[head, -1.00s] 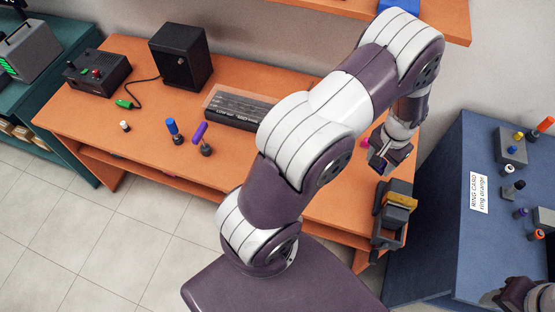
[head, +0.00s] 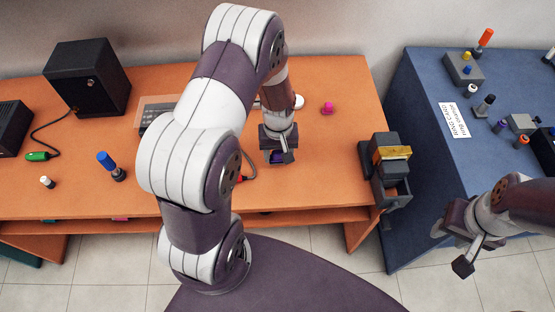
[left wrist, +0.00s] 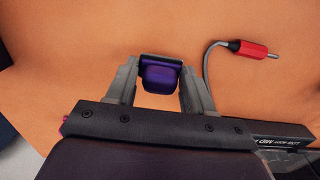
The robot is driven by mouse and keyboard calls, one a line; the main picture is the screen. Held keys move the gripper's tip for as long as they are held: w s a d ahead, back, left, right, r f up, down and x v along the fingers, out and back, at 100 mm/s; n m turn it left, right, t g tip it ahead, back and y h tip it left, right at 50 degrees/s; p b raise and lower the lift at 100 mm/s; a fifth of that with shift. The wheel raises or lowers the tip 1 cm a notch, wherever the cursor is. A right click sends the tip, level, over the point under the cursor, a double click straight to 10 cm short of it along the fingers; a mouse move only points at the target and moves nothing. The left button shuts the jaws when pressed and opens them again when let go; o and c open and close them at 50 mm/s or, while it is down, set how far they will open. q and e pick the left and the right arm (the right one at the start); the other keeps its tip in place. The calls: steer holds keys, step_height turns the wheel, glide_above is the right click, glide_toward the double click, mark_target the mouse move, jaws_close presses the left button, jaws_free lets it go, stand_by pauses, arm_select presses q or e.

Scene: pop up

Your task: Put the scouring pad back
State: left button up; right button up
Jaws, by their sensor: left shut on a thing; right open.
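My left gripper (head: 278,152) is over the orange workbench, pointing down. It is shut on a small dark purple block (left wrist: 162,76) with a blackish strip along one edge. In the left wrist view the block sits between the two grey fingers; in the head view it is mostly hidden by the gripper. It may be the scouring pad, but I cannot tell for certain. My right gripper (head: 464,248) is open and empty, at the lower right beside the blue bench.
A dark grey holder (head: 388,180) with a yellow piece (head: 393,153) stands at the workbench's right edge. A red-tipped cable (left wrist: 254,50) lies near the block. A pink knob (head: 327,108) is behind. A blue-handled item (head: 108,162) stands left. The blue bench (head: 420,100) holds several pegs.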

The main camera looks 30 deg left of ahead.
mark_target(278, 161)
arm_select(q)
step_height(278, 161, down, 4)
